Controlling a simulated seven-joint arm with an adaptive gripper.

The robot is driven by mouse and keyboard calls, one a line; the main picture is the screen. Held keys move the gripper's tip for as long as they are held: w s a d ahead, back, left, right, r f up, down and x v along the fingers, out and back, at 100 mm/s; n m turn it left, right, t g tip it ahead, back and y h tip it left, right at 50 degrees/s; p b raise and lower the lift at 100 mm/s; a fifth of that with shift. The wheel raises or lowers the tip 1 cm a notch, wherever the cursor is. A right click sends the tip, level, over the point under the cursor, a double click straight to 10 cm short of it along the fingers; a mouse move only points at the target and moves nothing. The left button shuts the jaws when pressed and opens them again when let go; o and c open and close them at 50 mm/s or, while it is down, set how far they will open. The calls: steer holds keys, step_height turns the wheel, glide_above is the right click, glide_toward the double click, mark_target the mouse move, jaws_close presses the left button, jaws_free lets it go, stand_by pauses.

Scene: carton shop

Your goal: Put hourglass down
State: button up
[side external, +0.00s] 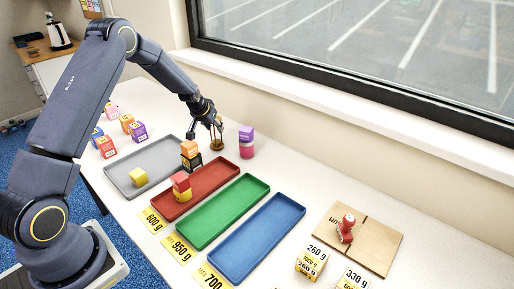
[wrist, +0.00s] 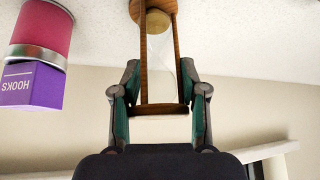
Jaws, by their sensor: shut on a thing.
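The hourglass (side external: 217,146) is upright, with wooden ends and posts, at the back of the white table between the red tray and the pink tin. My gripper (side external: 212,118) is above it, pointing down, and shut on it. In the wrist view, where the scene is upside down, my gripper's (wrist: 160,80) two fingers stand on either side of the hourglass (wrist: 158,109) near its upper wooden end. Its lower end runs out of that view at the top. I cannot tell whether its base touches the table.
A purple block on a pink tin (side external: 246,148) stands close to the right of the hourglass. Grey (side external: 120,180), red (side external: 222,182), green (side external: 206,228) and blue (side external: 240,262) trays lie in front. A red stamp (side external: 346,228) stands on a board (side external: 375,245) at right.

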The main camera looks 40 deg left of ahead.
steer(key=o, duration=1.2)
steer(key=shift+f, duration=0.1)
steer(key=shift+c, duration=0.2)
steer(key=s+d+r+m, duration=0.1)
steer(key=s+d+r, duration=0.5)
steer(key=r, duration=0.4)
steer(key=s+d+r, duration=0.6)
steer(key=s+r, duration=0.1)
steer(key=r, duration=0.3)
steer(key=s+d+r+m+h, duration=0.1)
steer(key=s+d, duration=0.4)
steer(key=s, duration=0.6)
steer(key=s+d+r+m+h, duration=0.1)
steer(key=s+d+r, duration=0.1)
steer(key=s+d, duration=0.4)
steer(key=s, duration=0.4)
steer(key=shift+s+d+r+m+g, duration=0.15)
steer(key=shift+s+r+m+g, duration=0.15)
steer(key=shift+s+m, duration=0.1)
